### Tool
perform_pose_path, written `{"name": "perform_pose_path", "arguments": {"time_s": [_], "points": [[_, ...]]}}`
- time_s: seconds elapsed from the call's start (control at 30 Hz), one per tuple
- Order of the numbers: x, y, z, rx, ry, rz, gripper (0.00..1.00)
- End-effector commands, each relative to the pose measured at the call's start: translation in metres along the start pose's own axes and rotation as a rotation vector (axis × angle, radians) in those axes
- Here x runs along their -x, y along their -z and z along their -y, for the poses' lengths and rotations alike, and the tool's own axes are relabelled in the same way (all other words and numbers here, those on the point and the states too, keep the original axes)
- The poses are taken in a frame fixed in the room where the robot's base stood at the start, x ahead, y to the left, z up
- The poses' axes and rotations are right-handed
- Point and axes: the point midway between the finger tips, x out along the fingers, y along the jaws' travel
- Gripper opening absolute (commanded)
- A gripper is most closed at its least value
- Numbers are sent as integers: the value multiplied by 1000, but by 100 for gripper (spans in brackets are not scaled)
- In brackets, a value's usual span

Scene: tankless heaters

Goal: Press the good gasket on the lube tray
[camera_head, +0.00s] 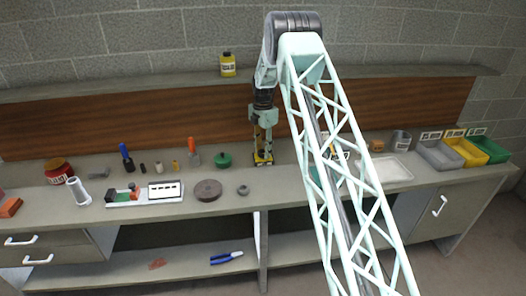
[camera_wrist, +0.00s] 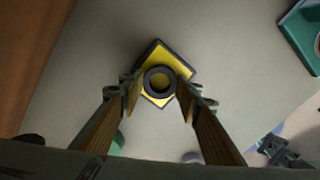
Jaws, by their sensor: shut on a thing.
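The lube tray shows in the wrist view as a small yellow square pad (camera_wrist: 155,56) with a dark rim, lying on the bench. A black ring gasket (camera_wrist: 149,72) is between the fingertips of my gripper (camera_wrist: 160,85), over the middle of the yellow pad. My gripper is shut on the gasket. I cannot tell whether the gasket touches the pad. In the head view my gripper (camera_head: 263,150) points down at the yellow tray (camera_head: 263,161) near the back of the bench, and the gasket is too small to make out there.
A green round container (camera_head: 223,160) stands just left of my gripper. A brown disc (camera_head: 208,190) and a small grey ring (camera_head: 243,190) lie in front. Grey, yellow and green bins (camera_head: 490,150) stand at the right. The yellow bottle (camera_head: 228,65) is on the shelf.

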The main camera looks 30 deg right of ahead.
Motion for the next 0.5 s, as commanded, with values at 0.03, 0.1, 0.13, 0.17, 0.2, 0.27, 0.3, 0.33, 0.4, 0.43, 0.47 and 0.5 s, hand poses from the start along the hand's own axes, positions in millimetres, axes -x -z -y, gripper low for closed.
{"name": "perform_pose_path", "arguments": {"time_s": [0.03, 0.1, 0.13, 0.17, 0.2, 0.27, 0.3, 0.33, 0.4, 0.43, 0.47, 0.5], "points": [[0, 0, 0, 0, 0, 0, 22], [-1, 0, 0, 0, 0, 0, 22], [-1, 0, 0, 0, 0, 0, 22], [-2, 0, 0, 0, 0, 0, 22], [-2, 0, 0, 0, 0, 0, 22], [-2, 0, 0, 0, 0, 0, 22], [-2, 0, 0, 0, 0, 0, 22], [-3, 0, 0, 0, 0, 0, 22], [-3, 0, 0, 0, 0, 0, 22], [-3, 0, 0, 0, 0, 0, 22], [-4, 0, 0, 0, 0, 0, 22], [-4, 0, 0, 0, 0, 0, 22]]}}
